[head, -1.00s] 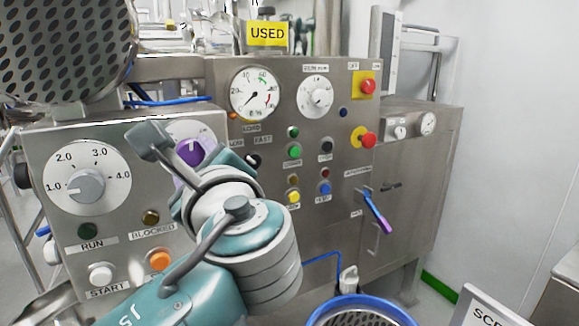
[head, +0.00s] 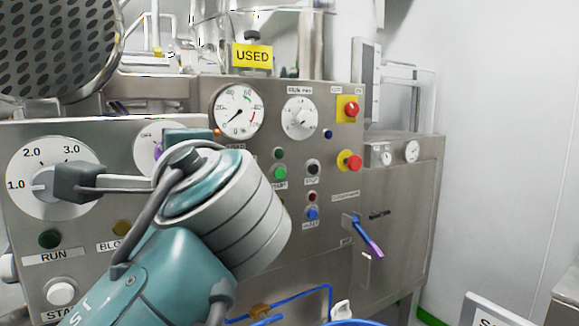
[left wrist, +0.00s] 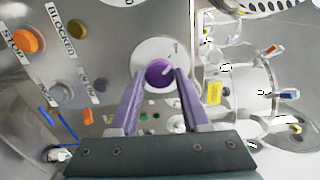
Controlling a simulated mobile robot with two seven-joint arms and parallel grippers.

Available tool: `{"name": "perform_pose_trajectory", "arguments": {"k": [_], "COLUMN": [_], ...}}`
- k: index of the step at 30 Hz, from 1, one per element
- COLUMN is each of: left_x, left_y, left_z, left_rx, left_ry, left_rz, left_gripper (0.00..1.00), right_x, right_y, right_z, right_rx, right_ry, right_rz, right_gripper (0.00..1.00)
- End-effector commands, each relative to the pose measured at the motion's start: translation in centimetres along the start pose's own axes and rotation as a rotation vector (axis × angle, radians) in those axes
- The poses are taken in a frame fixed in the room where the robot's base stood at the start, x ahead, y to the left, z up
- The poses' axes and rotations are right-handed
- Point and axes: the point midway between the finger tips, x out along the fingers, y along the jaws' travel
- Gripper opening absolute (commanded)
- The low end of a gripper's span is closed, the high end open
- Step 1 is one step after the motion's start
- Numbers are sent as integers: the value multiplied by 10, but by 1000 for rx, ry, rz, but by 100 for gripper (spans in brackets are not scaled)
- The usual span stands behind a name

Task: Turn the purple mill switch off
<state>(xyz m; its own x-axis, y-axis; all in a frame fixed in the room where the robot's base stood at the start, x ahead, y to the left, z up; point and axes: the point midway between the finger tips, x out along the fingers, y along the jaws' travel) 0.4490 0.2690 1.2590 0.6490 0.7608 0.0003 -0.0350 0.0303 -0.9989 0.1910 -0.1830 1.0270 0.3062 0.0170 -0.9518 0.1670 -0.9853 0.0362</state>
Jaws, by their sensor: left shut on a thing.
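The purple mill switch (left wrist: 157,74) is a round knob with a pale pointer line on a white dial (left wrist: 153,52) of the steel panel. In the left wrist view, my left gripper (left wrist: 161,82) has a finger on each side of the knob and is shut on it. The pointer line slants toward the upper right in that view, and a mark shows higher on the dial. In the head view my wrist hides most of the knob and the fingers; part of the dial (head: 148,141) shows. My right gripper is out of view.
A larger dial (head: 68,178) and the RUN lamp (head: 49,239) share the mill panel. To the right stands another panel with gauges, push buttons, red stop buttons (head: 350,161) and a purple-blue lever (head: 368,243). An orange STOP button (left wrist: 25,39) shows in the left wrist view.

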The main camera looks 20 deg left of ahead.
Motion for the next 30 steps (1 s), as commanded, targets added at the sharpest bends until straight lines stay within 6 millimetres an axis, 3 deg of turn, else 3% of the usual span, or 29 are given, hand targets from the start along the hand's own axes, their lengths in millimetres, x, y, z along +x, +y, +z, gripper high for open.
{"name": "perform_pose_trajectory", "arguments": {"k": [20, 21, 28, 30], "left_x": [0, 0, 0, 0], "left_y": [-1, -1, -1, 0], "left_z": [0, 0, 0, 0], "left_rx": [-65, -65, -63, -63], "left_ry": [2, 2, 1, 1], "left_rz": [-1, -1, -1, 0], "left_gripper": [0, 49, 75, 77], "right_x": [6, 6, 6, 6], "right_y": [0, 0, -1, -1], "right_z": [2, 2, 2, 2], "right_rx": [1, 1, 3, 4], "right_ry": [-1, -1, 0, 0], "right_rz": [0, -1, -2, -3], "right_gripper": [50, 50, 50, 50]}}
